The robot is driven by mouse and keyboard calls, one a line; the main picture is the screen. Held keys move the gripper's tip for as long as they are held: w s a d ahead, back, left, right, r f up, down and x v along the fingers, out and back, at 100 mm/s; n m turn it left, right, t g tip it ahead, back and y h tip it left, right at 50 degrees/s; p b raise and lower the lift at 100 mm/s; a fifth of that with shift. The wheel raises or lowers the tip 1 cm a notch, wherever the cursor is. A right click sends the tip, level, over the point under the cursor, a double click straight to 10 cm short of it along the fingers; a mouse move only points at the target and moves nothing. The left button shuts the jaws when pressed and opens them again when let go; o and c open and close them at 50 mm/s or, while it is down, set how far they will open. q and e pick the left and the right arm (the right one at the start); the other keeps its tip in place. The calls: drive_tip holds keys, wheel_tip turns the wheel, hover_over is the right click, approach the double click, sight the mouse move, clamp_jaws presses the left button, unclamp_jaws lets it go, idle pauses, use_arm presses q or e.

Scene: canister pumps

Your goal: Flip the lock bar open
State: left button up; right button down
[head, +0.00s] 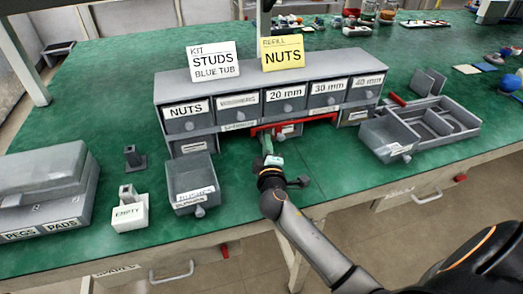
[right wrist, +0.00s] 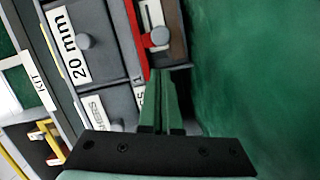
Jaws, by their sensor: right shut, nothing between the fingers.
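The grey drawer cabinet (head: 268,82) stands on the green bench. The red lock bar (head: 305,119) runs across the front of its lower row, at the middle and right, and its left end is near my gripper. The red bar also shows in the right wrist view (right wrist: 137,42), beside a drawer with a round grey knob (right wrist: 160,36). My right gripper (head: 267,143) is shut and empty, its green fingertips (right wrist: 158,78) close to the bar. I cannot tell whether they touch it. My left gripper is not in view.
A pulled-out drawer (head: 190,170) sits on the bench left of my arm. Another drawer (head: 385,138) and a divided tray (head: 452,125) lie to the right. A white EMPTY box (head: 130,214) and grey bins (head: 45,195) are at left. Two signs stand on the cabinet.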

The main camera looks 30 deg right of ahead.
drive_tip(key=shift+s+d+f, duration=0.15)
drive_tip(key=shift+d, duration=0.35)
drive_tip(key=shift+s+d+f, duration=0.1)
drive_tip(key=shift+d+f, duration=0.05)
drive_tip(key=shift+d, duration=0.3)
drive_tip(key=d, duration=0.2)
drive_tip(key=s+d, duration=0.1)
drive_tip(key=d, duration=0.1)
drive_tip(key=shift+r, duration=0.1)
